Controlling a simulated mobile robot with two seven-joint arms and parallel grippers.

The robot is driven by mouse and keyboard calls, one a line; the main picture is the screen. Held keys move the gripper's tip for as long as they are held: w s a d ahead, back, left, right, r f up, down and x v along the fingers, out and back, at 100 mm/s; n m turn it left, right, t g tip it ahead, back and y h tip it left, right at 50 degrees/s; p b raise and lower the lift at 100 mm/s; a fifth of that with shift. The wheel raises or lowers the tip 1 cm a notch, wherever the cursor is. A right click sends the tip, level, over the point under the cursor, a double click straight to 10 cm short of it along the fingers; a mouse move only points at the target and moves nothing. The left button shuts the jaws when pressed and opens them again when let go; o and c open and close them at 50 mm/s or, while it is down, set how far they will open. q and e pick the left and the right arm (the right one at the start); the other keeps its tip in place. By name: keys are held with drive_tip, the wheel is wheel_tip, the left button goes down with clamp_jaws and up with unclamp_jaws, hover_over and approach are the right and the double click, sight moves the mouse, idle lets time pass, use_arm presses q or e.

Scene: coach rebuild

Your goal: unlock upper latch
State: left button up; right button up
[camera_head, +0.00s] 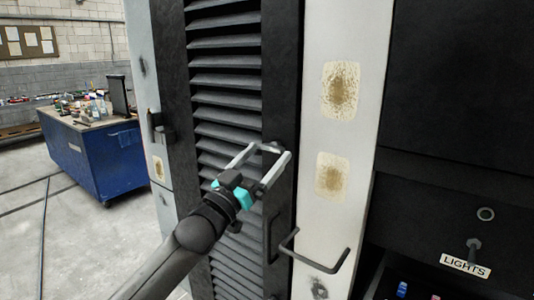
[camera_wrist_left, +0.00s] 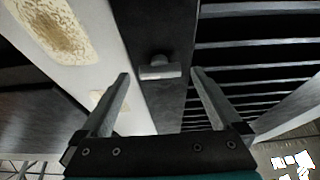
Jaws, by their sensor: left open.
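The upper latch (camera_head: 271,147) is a small grey piece on the dark frame at the right side of the black louvred door (camera_head: 228,75). In the left wrist view the latch (camera_wrist_left: 158,70) is a short block on a dark strip, between the fingertips in the picture. My left gripper (camera_head: 270,153) is open, with its two long fingers reaching towards the latch. The fingers partly cover the latch in the head view. I cannot tell whether they touch it. My right gripper is not in view.
A bent bar handle (camera_head: 318,258) sticks out of the worn white panel (camera_head: 335,125) below right. A dark bracket (camera_head: 158,127) juts from the door's left edge. A control panel with a LIGHTS label (camera_head: 465,266) is at right. A blue workbench (camera_head: 90,155) stands at the back left.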

use_arm(q)
drive_tip(key=shift+w+d+r, duration=0.25)
drive_tip(key=shift+w+d, duration=0.1)
drive_tip(key=shift+w, duration=0.1)
drive_tip(key=c, duration=1.4)
